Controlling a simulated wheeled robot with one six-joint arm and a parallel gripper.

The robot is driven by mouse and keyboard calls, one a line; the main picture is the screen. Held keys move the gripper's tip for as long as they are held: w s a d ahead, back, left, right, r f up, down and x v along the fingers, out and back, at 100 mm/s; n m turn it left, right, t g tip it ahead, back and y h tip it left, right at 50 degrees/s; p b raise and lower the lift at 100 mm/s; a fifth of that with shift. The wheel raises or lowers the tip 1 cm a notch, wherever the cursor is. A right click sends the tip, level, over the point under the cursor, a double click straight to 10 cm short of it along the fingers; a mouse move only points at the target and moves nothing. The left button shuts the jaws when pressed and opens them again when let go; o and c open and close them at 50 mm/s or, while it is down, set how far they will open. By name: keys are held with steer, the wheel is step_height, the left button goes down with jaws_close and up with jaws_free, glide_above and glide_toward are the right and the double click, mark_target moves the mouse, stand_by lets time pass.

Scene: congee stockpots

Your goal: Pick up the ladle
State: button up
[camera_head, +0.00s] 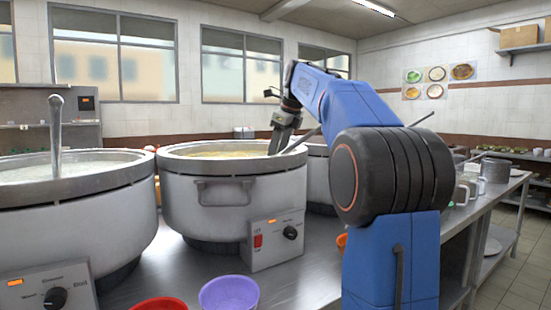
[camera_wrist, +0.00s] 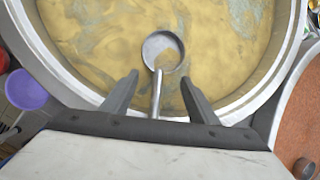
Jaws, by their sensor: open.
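A metal ladle (camera_wrist: 162,50) lies in the yellow congee of the middle stockpot (camera_head: 230,190), its round bowl partly in the liquid. Its handle (camera_wrist: 157,95) runs back between my fingers in the wrist view. In the head view a slanted metal handle (camera_head: 309,136) rests over that pot's right rim. My gripper (camera_head: 279,143) is above the right side of this pot. In the wrist view my gripper (camera_wrist: 160,78) is open, with one finger on each side of the handle and gaps between. Another upright ladle handle (camera_head: 56,130) stands in the left stockpot (camera_head: 60,225).
A control box (camera_head: 275,240) sits in front of the middle pot. Purple (camera_head: 229,294) and red (camera_head: 160,304) bowls stand on the steel counter (camera_head: 300,283). Another pot (camera_head: 318,180) is behind to the right. A pot of orange-brown food (camera_wrist: 300,125) is at the wrist view's right.

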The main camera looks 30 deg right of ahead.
steer(key=shift+w+f, duration=0.2)
steer(key=shift+f, duration=0.35)
jaws_close()
step_height(320, 180, up, 10)
steer(key=shift+s+f, duration=0.2)
steer(key=shift+f, duration=0.55)
steer(key=shift+s+f, duration=0.15)
steer(key=shift+f, duration=0.55)
steer(key=shift+s+f, duration=0.2)
steer(key=shift+f, duration=0.55)
steer(key=shift+f, duration=0.1)
steer(key=shift+f, duration=2.6)
